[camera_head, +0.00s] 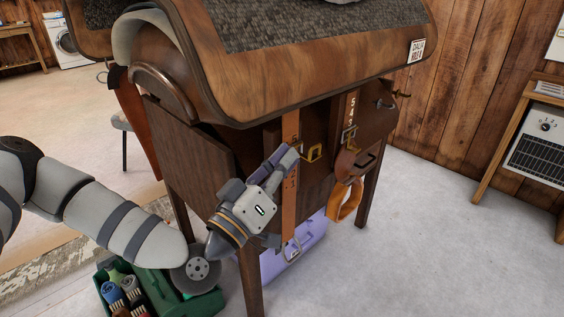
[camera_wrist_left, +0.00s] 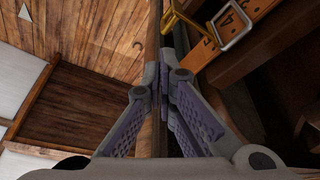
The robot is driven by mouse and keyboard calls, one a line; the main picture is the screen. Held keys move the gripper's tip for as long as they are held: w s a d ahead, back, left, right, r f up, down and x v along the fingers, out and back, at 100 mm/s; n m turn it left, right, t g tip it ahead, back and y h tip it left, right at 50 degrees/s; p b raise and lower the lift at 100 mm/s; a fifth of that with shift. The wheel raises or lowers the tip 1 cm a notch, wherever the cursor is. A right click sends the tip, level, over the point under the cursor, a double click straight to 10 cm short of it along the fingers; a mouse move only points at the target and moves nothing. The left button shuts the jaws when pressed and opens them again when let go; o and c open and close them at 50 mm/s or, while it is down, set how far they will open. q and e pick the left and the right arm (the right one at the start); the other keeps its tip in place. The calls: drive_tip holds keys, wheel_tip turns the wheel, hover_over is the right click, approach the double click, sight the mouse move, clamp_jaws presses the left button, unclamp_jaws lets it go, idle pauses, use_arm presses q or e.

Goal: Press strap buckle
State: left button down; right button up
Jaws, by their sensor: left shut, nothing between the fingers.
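An orange-brown numbered strap (camera_head: 290,205) hangs down the front of the wooden stand. A silver buckle frame (camera_head: 292,250) shows low on this strap, and a brass loop (camera_head: 313,153) sits just right of its upper part. A second numbered strap (camera_head: 350,108) with a buckle (camera_head: 348,138) hangs farther right. My left gripper (camera_head: 288,158) is shut and empty, in front of the first strap and hiding part of it. In the left wrist view, its closed fingertips (camera_wrist_left: 163,82) are below and left of a silver buckle (camera_wrist_left: 232,26) and a numbered strap (camera_wrist_left: 265,8). Contact cannot be told.
The wooden stand (camera_head: 310,75) overhangs the straps with its curved top. A leather piece with an orange loop (camera_head: 345,200) hangs at right. A purple case (camera_head: 310,240) stands underneath. A green tote (camera_head: 165,292) is on the floor at left. The floor at right is clear.

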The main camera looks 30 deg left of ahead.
sight(310, 159)
use_arm(q)
drive_tip(key=x, duration=0.6)
use_arm(e)
drive_tip(key=shift+r, duration=0.1)
use_arm(q)
drive_tip(key=shift+s+d, duration=0.1)
use_arm(e)
drive_tip(key=shift+w, duration=0.1)
